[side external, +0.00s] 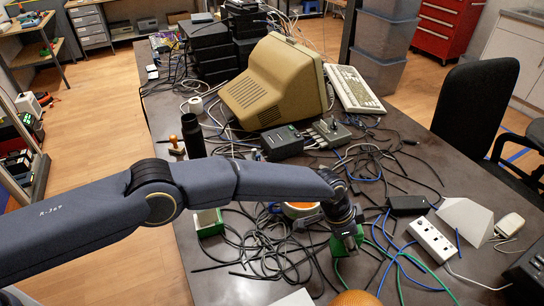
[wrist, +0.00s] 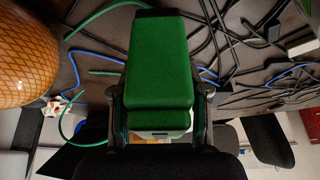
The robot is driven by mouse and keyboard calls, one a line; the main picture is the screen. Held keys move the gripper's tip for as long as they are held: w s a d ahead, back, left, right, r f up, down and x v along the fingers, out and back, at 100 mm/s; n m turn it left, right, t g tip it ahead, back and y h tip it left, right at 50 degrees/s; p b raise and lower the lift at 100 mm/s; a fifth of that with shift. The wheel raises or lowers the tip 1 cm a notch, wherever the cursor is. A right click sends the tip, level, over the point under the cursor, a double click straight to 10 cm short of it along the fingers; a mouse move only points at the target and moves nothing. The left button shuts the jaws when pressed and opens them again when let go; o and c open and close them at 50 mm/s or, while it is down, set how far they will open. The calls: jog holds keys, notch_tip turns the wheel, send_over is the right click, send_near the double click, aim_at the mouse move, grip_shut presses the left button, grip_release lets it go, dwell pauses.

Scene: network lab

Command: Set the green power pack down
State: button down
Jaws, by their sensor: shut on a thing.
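The green power pack (wrist: 158,62) fills the middle of the wrist view, a green block with a dark far end. My gripper (wrist: 160,100) is shut on it, one finger on each side. In the side external view my gripper (side external: 344,228) points down at the front right of the table, with the green pack (side external: 346,243) at its tip, low over the dark tabletop. I cannot tell whether the pack touches the table or the cables under it.
Black cables (side external: 262,245) tangle left of my gripper. Blue and green cables lie close by on its right. An orange patterned ball (side external: 356,298) is in front. A white power strip (side external: 432,240) lies to the right. A beige monitor (side external: 272,84) stands behind.

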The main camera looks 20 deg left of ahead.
jog(key=shift+w+d+f, duration=0.15)
jog(key=shift+w+f, duration=0.1)
jog(key=shift+f, duration=1.45)
jog(key=shift+f, duration=0.2)
jog(key=c, duration=0.6)
grip_release()
jog(key=shift+r, duration=0.1)
